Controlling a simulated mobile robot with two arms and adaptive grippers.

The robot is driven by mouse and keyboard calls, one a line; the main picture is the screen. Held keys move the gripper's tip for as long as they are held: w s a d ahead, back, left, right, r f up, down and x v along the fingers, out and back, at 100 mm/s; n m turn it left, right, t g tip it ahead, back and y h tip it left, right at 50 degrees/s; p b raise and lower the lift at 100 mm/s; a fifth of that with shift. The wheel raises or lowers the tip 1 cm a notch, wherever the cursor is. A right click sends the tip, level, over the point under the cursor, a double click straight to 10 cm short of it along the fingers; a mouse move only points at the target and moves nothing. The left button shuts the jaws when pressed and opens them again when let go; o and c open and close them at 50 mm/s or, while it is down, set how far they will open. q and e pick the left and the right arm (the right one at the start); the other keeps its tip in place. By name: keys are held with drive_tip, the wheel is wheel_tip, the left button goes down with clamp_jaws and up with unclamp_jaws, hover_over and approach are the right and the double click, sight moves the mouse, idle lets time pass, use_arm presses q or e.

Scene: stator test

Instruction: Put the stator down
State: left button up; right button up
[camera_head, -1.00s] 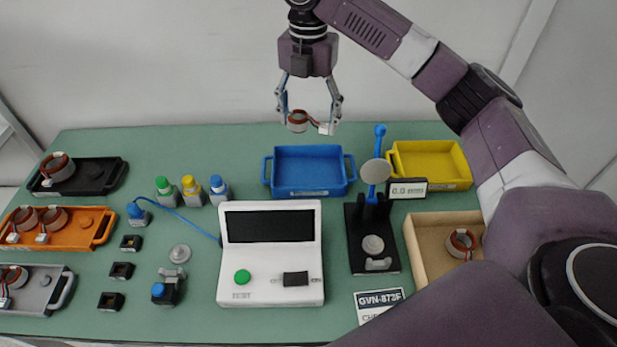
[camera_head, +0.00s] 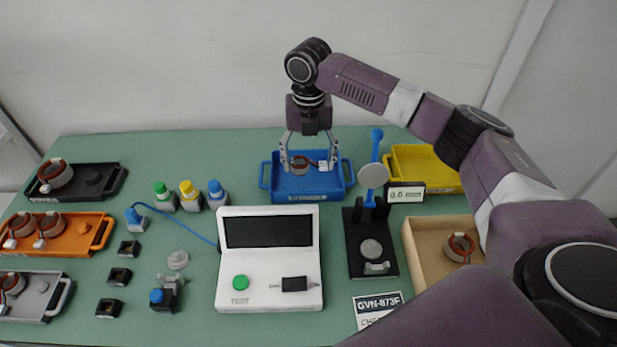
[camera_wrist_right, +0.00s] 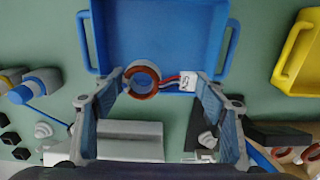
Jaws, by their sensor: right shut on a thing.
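The stator (camera_head: 300,164), a copper-coloured ring with red and dark wires and a white connector, is between the fingers of my right gripper (camera_head: 309,168). In the right wrist view the stator ring (camera_wrist_right: 142,80) touches the left finger and its white connector (camera_wrist_right: 188,81) is by the right finger. My right gripper is shut on it and points down at the blue tray (camera_head: 306,190). The blue tray also shows in the right wrist view (camera_wrist_right: 160,35), empty behind the stator. I cannot tell whether the stator touches the tray floor. My left gripper is not in view.
A yellow tray (camera_head: 425,158) stands right of the blue one. A gauge stand (camera_head: 372,245) and a white tester (camera_head: 269,292) are in front. A cardboard-coloured box (camera_head: 420,250) holds another stator. Black, orange and grey trays with stators line the left side.

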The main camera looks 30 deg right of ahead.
sight(308, 188)
drive_tip(key=shift+f+p, duration=0.3)
drive_tip(key=shift+f, duration=3.2)
drive_tip(key=shift+f, duration=0.1)
drive_tip(key=o, duration=1.3)
drive_tip(key=shift+c, duration=0.2)
wheel_tip(308, 188, up, 12)
drive_tip(key=shift+r+b, duration=0.15)
drive_tip(key=shift+b, duration=0.75)
